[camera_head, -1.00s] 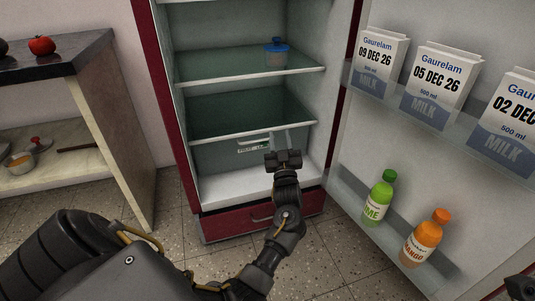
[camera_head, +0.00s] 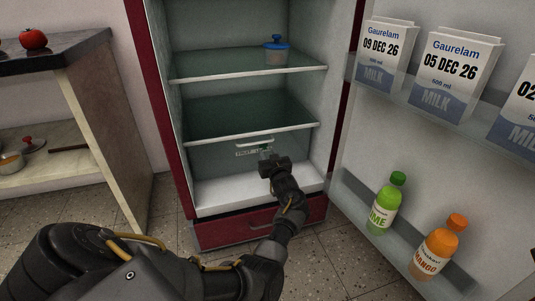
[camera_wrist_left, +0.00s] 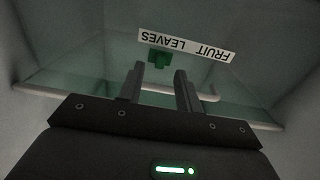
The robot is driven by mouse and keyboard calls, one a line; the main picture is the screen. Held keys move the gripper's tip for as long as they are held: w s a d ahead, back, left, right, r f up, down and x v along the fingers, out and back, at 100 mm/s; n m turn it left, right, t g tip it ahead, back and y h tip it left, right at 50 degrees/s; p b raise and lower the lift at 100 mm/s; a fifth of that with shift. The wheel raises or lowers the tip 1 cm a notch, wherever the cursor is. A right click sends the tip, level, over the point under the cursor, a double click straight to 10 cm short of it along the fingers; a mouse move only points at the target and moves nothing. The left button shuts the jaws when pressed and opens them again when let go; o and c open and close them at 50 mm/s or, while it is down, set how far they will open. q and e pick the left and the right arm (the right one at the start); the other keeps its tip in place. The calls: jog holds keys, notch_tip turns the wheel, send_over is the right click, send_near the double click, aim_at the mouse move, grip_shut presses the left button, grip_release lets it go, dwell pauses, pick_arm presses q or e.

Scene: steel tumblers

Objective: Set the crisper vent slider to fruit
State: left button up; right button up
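The crisper drawer's clear front carries a white FRUIT LEAVES label (camera_wrist_left: 185,46), upside down in the left wrist view and small in the head view (camera_head: 252,152). The green vent slider (camera_wrist_left: 159,58) sits by the LEAVES half of the label; it also shows in the head view (camera_head: 265,148). My left gripper (camera_wrist_left: 160,78) points at the drawer front with its two fingers apart and nothing between them. The slider appears ahead, in line with the gap between the fingertips; contact cannot be told. My right gripper is out of view.
A pale handle bar (camera_wrist_left: 205,97) crosses the drawer front near the fingers. A glass shelf (camera_head: 250,130) is above. The open fridge door at right holds milk cartons (camera_head: 455,75) and bottles (camera_head: 385,205). A counter (camera_head: 60,50) stands at left.

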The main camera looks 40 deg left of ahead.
aim_at(265, 148)
pick_arm(q)
jog(key=shift+b+x, duration=0.5)
jog(key=shift+x, duration=1.05)
grip_shut()
